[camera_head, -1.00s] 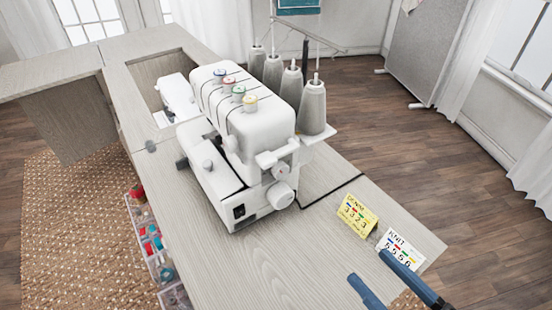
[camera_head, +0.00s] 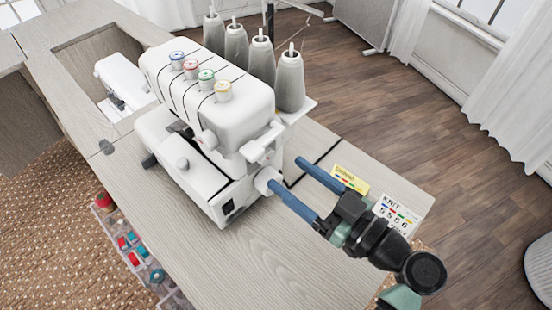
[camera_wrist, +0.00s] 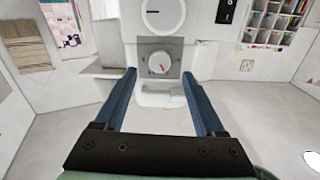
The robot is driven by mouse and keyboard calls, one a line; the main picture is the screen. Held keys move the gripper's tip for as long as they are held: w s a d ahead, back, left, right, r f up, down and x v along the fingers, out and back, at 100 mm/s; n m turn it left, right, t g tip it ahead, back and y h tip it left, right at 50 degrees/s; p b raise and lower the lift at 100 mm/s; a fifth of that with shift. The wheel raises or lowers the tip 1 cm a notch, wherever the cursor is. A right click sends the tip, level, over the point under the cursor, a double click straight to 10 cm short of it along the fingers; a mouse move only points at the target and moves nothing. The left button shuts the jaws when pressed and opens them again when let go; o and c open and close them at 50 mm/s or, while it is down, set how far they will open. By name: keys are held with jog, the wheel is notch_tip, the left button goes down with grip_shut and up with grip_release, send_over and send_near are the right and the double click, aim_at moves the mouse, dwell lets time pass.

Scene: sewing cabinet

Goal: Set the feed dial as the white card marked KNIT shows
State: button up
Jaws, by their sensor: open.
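The white serger (camera_head: 205,95) stands on the cabinet top. In the wrist view, a small white dial (camera_wrist: 160,63) with a red mark sits on a grey plate; the mark slants down to the right in the picture. A larger white dial (camera_wrist: 162,14) with a black mark is above it. My gripper (camera_head: 284,172) is open and empty, its blue fingers pointing at the serger's side. In the wrist view, its fingertips (camera_wrist: 159,74) lie left and right of the small dial, with no clear contact. The white KNIT card (camera_head: 402,207) has coloured marks and digits; its lower part is partly hidden by my gripper.
A yellow card (camera_head: 349,180) stands left of the KNIT card, partly hidden by my finger. Thread cones (camera_head: 290,80) stand behind the serger. A black switch (camera_head: 228,207) is low on its side. The cabinet top (camera_head: 260,255) in front is clear.

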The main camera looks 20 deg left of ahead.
aim_at(269, 159)
jog(key=shift+x, duration=2.35)
jog(key=shift+c, duration=0.2)
grip_shut()
